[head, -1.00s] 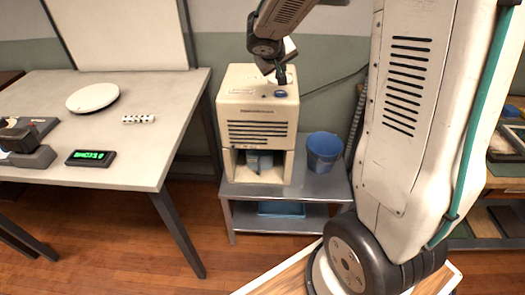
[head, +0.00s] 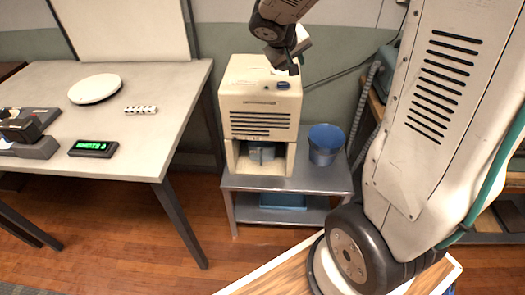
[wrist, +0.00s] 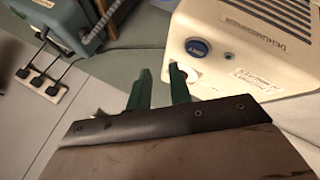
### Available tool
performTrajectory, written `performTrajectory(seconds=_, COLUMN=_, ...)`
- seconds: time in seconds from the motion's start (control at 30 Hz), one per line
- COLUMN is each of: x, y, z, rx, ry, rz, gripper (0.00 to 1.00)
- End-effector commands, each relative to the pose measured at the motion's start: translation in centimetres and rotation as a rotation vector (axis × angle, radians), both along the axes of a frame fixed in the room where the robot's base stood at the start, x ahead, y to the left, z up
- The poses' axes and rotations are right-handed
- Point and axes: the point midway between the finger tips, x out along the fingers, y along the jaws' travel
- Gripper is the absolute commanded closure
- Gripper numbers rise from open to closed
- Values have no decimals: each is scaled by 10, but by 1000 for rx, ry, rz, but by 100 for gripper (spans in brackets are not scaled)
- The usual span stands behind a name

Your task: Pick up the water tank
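The cream dehumidifier (head: 258,100) stands on a low grey metal table. A bluish-grey block (head: 262,153), which looks like the water tank, sits inside its lower front opening; its depth is hidden. My gripper (head: 294,69) is above the back right of the dehumidifier's top, near the blue button (head: 283,85). In the wrist view my gripper (wrist: 160,88) shows two green fingers with a gap between them and nothing held. The dehumidifier's top (wrist: 225,45) and blue button (wrist: 197,48) lie just beyond the fingers.
A blue bucket (head: 325,145) stands right of the dehumidifier on the metal table (head: 290,184). A blue tray (head: 283,202) is on the lower shelf. A larger grey table (head: 130,160) stands to the left. A ribbed hose (head: 363,110) rises behind the bucket.

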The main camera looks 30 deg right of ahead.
Motion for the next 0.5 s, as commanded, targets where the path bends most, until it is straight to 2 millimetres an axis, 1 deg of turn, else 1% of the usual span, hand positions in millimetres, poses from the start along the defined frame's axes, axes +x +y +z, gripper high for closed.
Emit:
performTrajectory(seconds=0.03, x=-28, y=8, z=10, rx=20, ry=43, rz=-21, gripper=79)
performTrajectory(seconds=0.07, x=-45, y=14, z=13, rx=36, ry=76, rz=-31, gripper=79)
performTrajectory(seconds=0.1, x=-68, y=23, z=18, rx=66, ry=115, rz=-40, gripper=79)
performTrajectory(seconds=0.17, x=-100, y=38, z=23, rx=119, ry=169, rz=-46, gripper=79)
performTrajectory(seconds=0.2, x=-119, y=48, z=26, rx=156, ry=196, rz=-46, gripper=79)
performTrajectory(seconds=0.3, x=-155, y=72, z=30, rx=239, ry=246, rz=-29, gripper=79)
performTrajectory(seconds=0.4, x=-180, y=90, z=33, rx=308, ry=275, rz=-11, gripper=79)
performTrajectory(seconds=0.5, x=-200, y=105, z=34, rx=363, ry=294, rz=12, gripper=79)
